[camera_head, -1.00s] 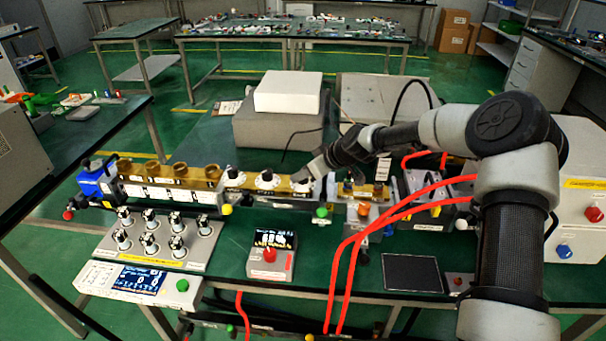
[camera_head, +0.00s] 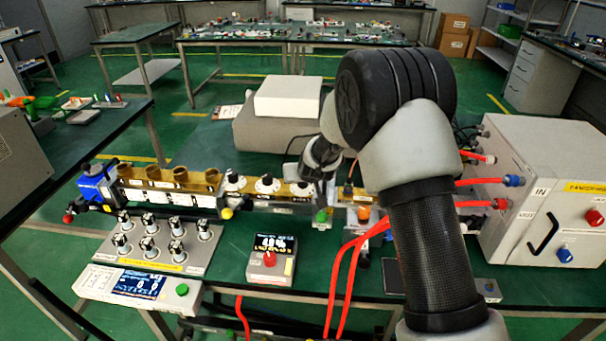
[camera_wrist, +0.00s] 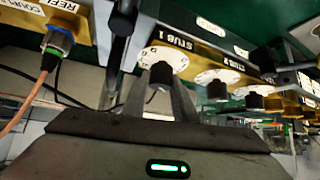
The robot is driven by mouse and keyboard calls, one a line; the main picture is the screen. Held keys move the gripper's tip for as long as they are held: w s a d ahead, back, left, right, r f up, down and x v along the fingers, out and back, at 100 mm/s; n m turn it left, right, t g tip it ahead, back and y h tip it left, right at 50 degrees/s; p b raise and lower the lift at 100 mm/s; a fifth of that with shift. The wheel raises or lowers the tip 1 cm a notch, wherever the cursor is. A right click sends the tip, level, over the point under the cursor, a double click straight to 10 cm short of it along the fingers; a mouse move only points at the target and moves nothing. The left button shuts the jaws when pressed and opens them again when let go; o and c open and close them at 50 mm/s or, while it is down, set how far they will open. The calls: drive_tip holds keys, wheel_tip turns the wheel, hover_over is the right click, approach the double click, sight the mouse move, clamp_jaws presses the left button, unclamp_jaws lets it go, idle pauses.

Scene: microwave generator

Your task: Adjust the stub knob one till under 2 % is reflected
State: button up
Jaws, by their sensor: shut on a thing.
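Stub knob one is a black knob (camera_wrist: 161,74) on a white round dial marked STUB 1, set in a brass block. In the wrist view my gripper (camera_wrist: 160,92) has one finger on each side of this knob and is shut on it. In the head view the knob's white dial (camera_head: 299,188) is the rightmost of three on the brass bar, and my gripper's fingers are largely hidden by the arm. A small meter (camera_head: 271,243) in front shows large bright digits with a percent sign, too blurred to read surely.
The STUB 2 dial (camera_wrist: 216,77) sits close beside the gripped knob. A connector with an orange cable (camera_wrist: 57,45) is on the other side. In the head view red hoses (camera_head: 352,248) hang near the arm, and a white cabinet (camera_head: 545,160) stands at right.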

drive_tip(key=m+p, duration=0.1)
drive_tip(key=m+h+p, duration=0.1)
drive_tip(key=p, duration=0.1)
drive_tip(key=r+h+p, duration=0.1)
drive_tip(key=p, duration=0.1)
drive_tip(key=shift+s+a+m, duration=0.15)
drive_tip(key=shift+a+m, duration=0.1)
drive_tip(key=shift+m, duration=0.15)
drive_tip(key=shift+f+m+h+p, duration=0.3)
drive_tip(key=shift+m+h+p, duration=0.5)
drive_tip(key=shift+p, duration=0.4)
drive_tip(key=shift+f+m+h, duration=0.15)
drive_tip(key=shift+m+h, duration=0.25)
drive_tip(key=shift+m, duration=0.1)
drive_tip(key=shift+d+f+m+h+b, duration=0.1)
drive_tip(key=shift+f+m+h+b, duration=0.25)
drive_tip(key=shift+m+h+b, duration=0.4)
drive_tip(key=shift+m+g+h+b, duration=0.45)
drive_tip(key=shift+m+b, duration=0.45)
drive_tip(key=shift+m, duration=0.15)
drive_tip(key=o, duration=1)
drive_tip(key=shift+o, duration=0.2)
drive_tip(key=shift+d+r, duration=0.1)
drive_tip(key=shift+r, duration=0.05)
